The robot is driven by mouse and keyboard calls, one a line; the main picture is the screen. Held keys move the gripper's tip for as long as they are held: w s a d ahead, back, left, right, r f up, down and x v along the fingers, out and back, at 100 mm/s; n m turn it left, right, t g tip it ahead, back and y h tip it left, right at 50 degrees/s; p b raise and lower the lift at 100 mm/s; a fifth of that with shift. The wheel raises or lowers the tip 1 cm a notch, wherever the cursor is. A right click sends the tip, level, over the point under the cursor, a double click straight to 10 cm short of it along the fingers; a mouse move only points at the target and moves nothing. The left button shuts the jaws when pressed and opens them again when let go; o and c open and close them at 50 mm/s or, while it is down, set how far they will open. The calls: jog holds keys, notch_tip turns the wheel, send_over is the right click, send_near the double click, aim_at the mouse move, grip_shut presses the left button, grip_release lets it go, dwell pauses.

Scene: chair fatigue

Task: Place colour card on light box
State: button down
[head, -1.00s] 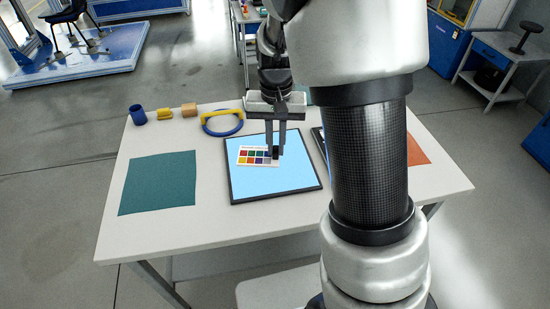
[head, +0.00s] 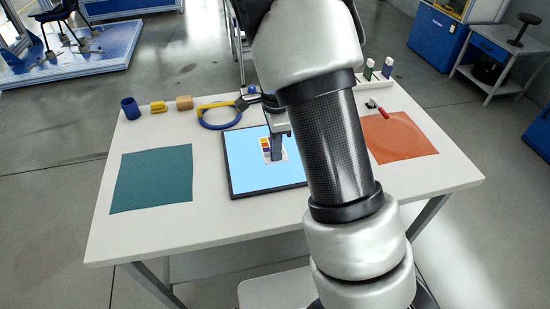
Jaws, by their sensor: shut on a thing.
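The colour card (head: 265,146), white with coloured patches, shows over the light box (head: 245,174). The light box is a flat, bright blue panel in a dark frame near the middle of the table. My gripper (head: 277,154) is shut on the card and points down over the panel's upper right part. The gripper hides the right part of the card. I cannot tell whether the card touches the panel or is just above it. My arm hides the light box's right side.
On the white table (head: 140,235) lie a green cloth (head: 152,180) at left and an orange cloth (head: 400,136) at right. A blue cup (head: 130,108), yellow piece (head: 158,107), wooden block (head: 184,103) and blue-yellow ring (head: 220,113) stand behind. A red-handled tool (head: 381,112) lies at right.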

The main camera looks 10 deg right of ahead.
jog(key=shift+f, duration=1.9)
jog(key=shift+f, duration=0.2)
jog(key=c, duration=1.8)
grip_release()
jog(key=shift+o, duration=0.2)
